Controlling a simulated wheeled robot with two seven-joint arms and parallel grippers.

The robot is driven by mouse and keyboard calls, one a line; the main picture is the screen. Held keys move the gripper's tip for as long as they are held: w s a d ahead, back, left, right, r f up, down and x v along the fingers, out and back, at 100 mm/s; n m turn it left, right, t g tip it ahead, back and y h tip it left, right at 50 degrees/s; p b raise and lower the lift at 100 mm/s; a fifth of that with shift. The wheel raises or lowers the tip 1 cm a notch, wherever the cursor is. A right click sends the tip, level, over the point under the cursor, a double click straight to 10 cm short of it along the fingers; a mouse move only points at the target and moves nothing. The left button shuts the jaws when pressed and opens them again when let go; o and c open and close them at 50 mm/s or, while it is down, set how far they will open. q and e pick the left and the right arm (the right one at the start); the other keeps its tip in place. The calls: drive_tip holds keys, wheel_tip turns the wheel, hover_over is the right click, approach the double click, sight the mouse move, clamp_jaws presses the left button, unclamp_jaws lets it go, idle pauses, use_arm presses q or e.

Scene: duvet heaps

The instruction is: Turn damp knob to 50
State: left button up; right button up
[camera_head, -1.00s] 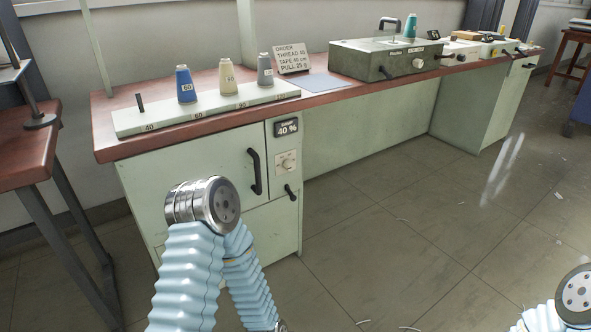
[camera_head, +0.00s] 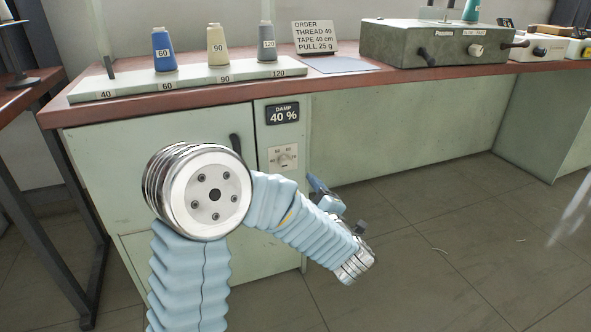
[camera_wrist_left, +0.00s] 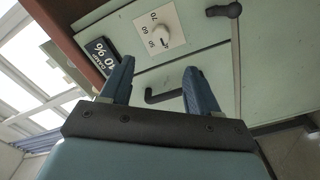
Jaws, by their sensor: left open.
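The damp knob (camera_head: 284,158) is a small pale knob on a white dial plate on the green cabinet front. The display (camera_head: 283,113) above it reads "DAMP 40 %". In the left wrist view the knob (camera_wrist_left: 160,36) is ahead of the fingers, and the display (camera_wrist_left: 102,54) is to its left. My left gripper (camera_head: 320,187) is low and to the right of the knob in the head view, partly hidden by my forearm. In the left wrist view its two blue fingers (camera_wrist_left: 158,78) are apart, empty and short of the knob. My right gripper is out of view.
A black handle (camera_head: 235,148) is left of the dial, partly behind my arm. A brown countertop (camera_head: 330,80) overhangs the cabinet, with a pale rack (camera_head: 190,77) of thread cones and a grey-green box (camera_head: 432,45) on it. The floor at right is open.

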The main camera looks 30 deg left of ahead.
sight(287, 165)
use_arm(q)
drive_tip(key=x, duration=1.2)
drive_tip(key=shift+w+a, duration=0.1)
drive_tip(key=shift+w, duration=0.05)
drive_tip(key=shift+c, duration=0.4)
drive_tip(key=c, duration=1)
